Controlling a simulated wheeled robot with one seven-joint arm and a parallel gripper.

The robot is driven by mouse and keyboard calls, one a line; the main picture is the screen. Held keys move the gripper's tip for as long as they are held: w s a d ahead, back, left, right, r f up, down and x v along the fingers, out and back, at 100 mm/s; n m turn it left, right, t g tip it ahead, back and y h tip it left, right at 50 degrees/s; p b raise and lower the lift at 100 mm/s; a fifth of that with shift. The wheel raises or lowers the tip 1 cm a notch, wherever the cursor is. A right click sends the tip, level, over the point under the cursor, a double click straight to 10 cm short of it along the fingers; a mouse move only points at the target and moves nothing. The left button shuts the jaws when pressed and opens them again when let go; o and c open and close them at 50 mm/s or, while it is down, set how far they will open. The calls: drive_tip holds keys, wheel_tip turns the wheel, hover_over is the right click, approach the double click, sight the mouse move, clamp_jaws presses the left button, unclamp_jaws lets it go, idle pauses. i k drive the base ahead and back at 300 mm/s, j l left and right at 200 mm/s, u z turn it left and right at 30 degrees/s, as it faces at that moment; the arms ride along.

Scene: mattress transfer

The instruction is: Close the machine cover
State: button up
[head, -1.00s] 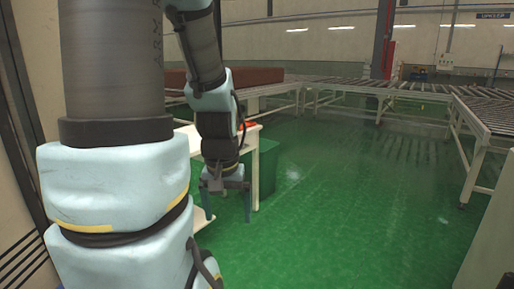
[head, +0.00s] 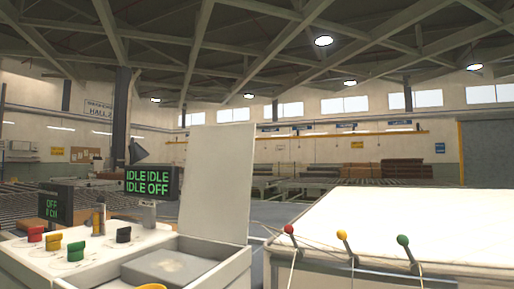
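A flat pale panel (head: 216,185), which looks like the machine cover, stands upright at the back edge of a light console (head: 205,272). It leans slightly and is raised clear of the console's top. In front of it lies a shallow recess with a grey block (head: 167,266) in it. My gripper and arm are not in this view, so where the gripper is relative to the panel cannot be seen.
Coloured knobs (head: 76,250) and a display (head: 152,183) reading IDLE IDLE IDLE OFF sit on the console. A smaller display (head: 55,207) is at left. A large white-topped machine (head: 400,222) with red, yellow and green balls on rods stands at right. Roller conveyors lie behind.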

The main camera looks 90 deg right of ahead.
sight(214, 206)
drive_tip(key=z, duration=0.45)
drive_tip(key=k+z, duration=0.1)
drive_tip(key=z, duration=0.4)
drive_tip(key=l+z, duration=0.1)
drive_tip(key=z, duration=0.35)
drive_tip(key=l+z, duration=0.1)
drive_tip(key=z, duration=0.35)
drive_tip(key=k+l, duration=0.05)
